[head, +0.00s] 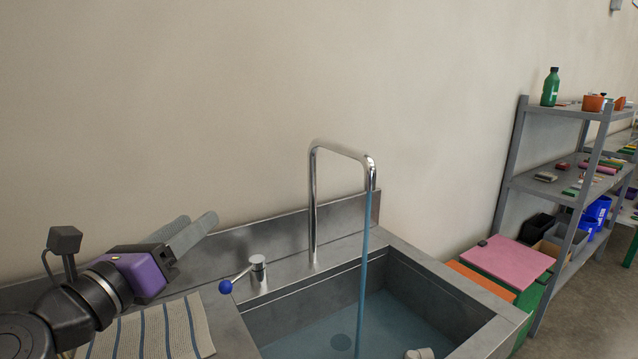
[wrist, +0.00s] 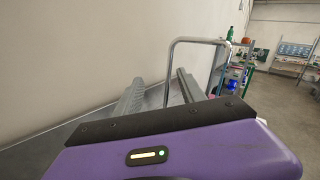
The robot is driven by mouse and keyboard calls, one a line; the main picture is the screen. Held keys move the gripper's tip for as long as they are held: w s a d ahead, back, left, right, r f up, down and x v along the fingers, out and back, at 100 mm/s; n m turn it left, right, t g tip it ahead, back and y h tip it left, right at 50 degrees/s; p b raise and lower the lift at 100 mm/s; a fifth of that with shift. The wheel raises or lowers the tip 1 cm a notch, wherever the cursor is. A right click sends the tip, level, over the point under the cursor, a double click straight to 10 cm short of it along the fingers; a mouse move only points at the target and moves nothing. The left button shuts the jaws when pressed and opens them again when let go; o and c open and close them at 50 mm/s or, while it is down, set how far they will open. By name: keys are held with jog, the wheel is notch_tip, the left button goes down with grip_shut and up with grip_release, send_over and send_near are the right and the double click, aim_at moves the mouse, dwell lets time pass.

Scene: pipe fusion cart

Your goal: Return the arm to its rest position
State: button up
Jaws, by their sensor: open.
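My gripper (head: 192,231) is at the left of the head view, above the counter beside the sink. It is purple with two grey fingers. The fingers are apart with nothing between them, and they point toward the upper right. In the wrist view the two fingers of my gripper (wrist: 158,92) stand apart, with the tap's pipe beyond them. A blue-knobbed tap lever (head: 258,270) stands to the right of and below the fingers, apart from them in the picture.
A steel tap (head: 313,205) runs blue water into the sink (head: 455,290), which holds water. A striped cloth (head: 150,335) lies on the counter below my gripper. A grey shelf (head: 560,115) with a green bottle (head: 550,87) stands at right. A wall is behind the counter.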

notch_tip(320, 180, up, 6)
jog(key=s+d+n+t+h, duration=0.1)
jog(key=s+d+n+t, duration=0.2)
jog(key=n+t, duration=0.1)
jog(key=s+d+f+n+t+y, duration=0.45)
jog(key=d+n, duration=0.25)
jog(key=n, duration=0.4)
jog(key=s+d+f+n+g+y+p, duration=0.1)
jog(key=s+d+f+n+g+y, duration=0.2)
jog(key=s+d+f+n+y, duration=0.55)
jog(key=s+d+f+n+g+y+p, duration=0.1)
jog(key=s+d+f+n+g+y, duration=0.2)
jog(key=s+d+f+n, duration=0.9)
jog(key=s+d+f+g+h, duration=0.2)
jog(key=s+d+f+h, duration=0.1)
jog(key=s, duration=0.5)
jog(key=s+d+f+n+g+h, duration=0.1)
jog(key=s+d+f+g+h, duration=0.2)
jog(key=s+d+h, duration=0.2)
jog(key=s+d+p, duration=0.1)
jog(key=s, duration=0.1)
jog(key=shift+s+d+f, duration=0.2)
jog(key=shift+s+f, duration=0.15)
